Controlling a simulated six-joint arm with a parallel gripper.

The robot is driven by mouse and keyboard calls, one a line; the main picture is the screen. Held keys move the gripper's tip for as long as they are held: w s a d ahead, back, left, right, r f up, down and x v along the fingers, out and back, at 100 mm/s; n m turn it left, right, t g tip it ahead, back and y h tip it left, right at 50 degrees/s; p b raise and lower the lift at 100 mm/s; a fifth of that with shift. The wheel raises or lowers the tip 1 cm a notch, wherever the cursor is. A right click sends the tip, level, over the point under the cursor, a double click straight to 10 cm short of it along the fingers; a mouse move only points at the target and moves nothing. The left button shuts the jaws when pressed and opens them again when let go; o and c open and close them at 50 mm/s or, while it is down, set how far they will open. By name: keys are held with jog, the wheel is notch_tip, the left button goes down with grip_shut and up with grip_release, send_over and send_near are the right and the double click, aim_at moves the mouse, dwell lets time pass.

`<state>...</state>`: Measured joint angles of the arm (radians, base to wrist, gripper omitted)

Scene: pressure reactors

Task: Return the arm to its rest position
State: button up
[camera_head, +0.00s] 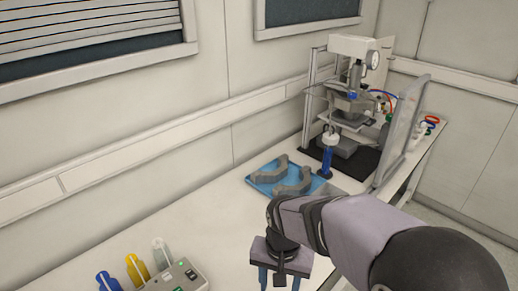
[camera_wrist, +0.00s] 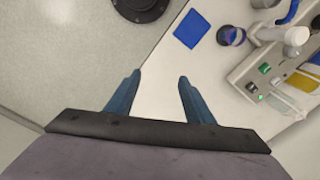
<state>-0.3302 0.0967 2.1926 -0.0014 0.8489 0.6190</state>
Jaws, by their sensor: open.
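My gripper (camera_head: 278,280) hangs over the near part of the white bench (camera_head: 190,222), at the bottom of the head view, fingers pointing down. In the wrist view my gripper (camera_wrist: 160,78) shows two blue fingers spread apart with nothing between them. The bench edge runs beneath them, with bare bench and grey floor in sight. My arm comes in from the lower right of the head view and hides part of the bench.
A blue tray (camera_head: 262,180) holds grey curved parts. A blue cylinder (camera_head: 326,162) stands near the pressure reactor (camera_head: 352,105), with a clear shield (camera_head: 402,130) beside it. Bench between is clear.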

jog(key=s+d+f+n, duration=0.2)
jog(key=s+d+n, duration=0.1)
jog(key=s+d, duration=0.5)
jog(key=shift+d+f, duration=0.3)
jog(key=shift+d, duration=0.8)
